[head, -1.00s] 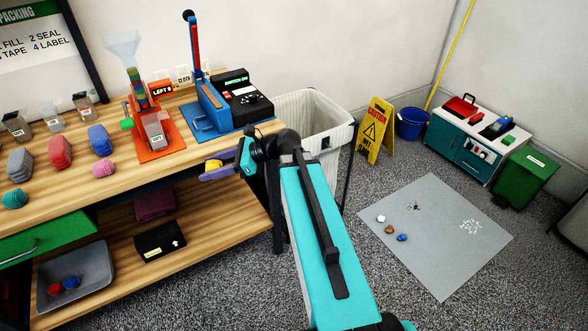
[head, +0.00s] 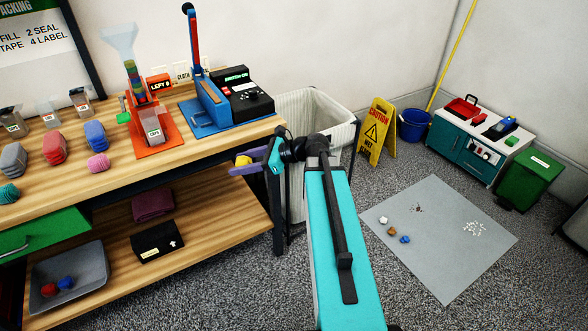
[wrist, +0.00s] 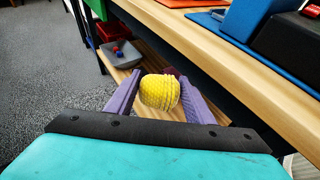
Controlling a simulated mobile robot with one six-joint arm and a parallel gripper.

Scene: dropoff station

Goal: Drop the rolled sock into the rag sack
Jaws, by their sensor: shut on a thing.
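My gripper (wrist: 158,98) is shut on the yellow rolled sock (wrist: 160,91), held between two purple fingers in the wrist view. In the head view the yellow sock (head: 243,160) shows at the front edge of the workbench, left of my arm. The rag sack, a white ribbed open-topped bag (head: 300,102) in a dark frame, stands on the floor past the bench's right end. My gripper is left of the sack and apart from it. My arm hides part of the sack's front.
The wooden workbench (head: 50,196) carries an orange press (head: 158,134), a blue sealer (head: 203,125) and several rolled socks. A grey bin (head: 82,262) stands on the lower shelf. A yellow caution sign (head: 377,133) stands right of the sack. A grey mat (head: 435,255) lies on the floor.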

